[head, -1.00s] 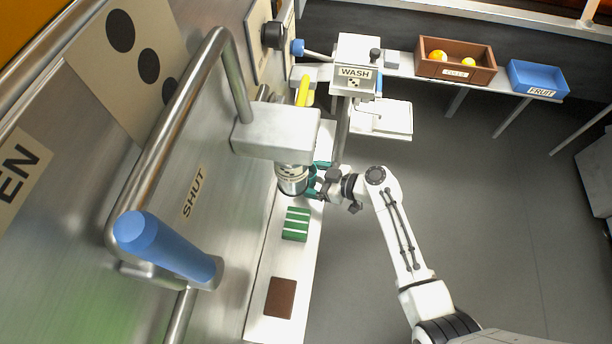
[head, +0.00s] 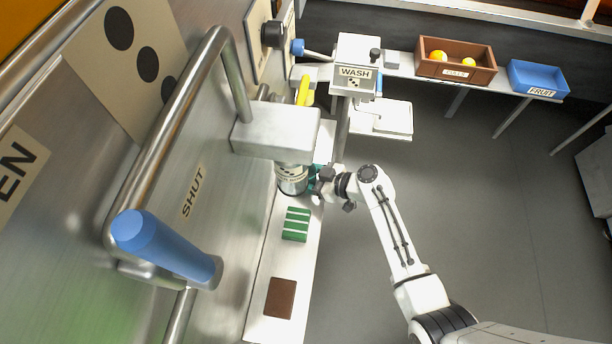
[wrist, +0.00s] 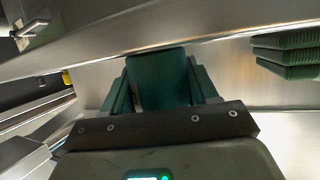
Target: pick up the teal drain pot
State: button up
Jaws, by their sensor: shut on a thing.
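The teal drain pot (head: 313,177) is mostly hidden in the head view, behind the grey cylinder under the metal block and beside my gripper (head: 322,184). In the wrist view the pot (wrist: 158,78) is a dark teal block shape, upright between the two fingers of my gripper (wrist: 160,85). The fingers are shut on its sides. I cannot tell whether its base touches the white shelf.
The metal block (head: 275,131) with the grey cylinder (head: 292,180) hangs close to the pot. The WASH unit (head: 355,62) stands behind. Open floor lies right.

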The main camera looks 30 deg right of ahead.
jog(key=shift+c, duration=0.5)
jog(key=shift+r, duration=0.2)
jog(key=shift+r, duration=0.25)
notch_tip(320, 180, up, 2)
jog(key=shift+r+p, duration=0.15)
jog(key=shift+p, duration=0.4)
jog(key=s+a+r+p, duration=0.2)
jog(key=s+a+r, duration=0.3)
jog(key=s+r, duration=0.5)
jog(key=s, duration=0.3)
jog(key=shift+p, duration=0.35)
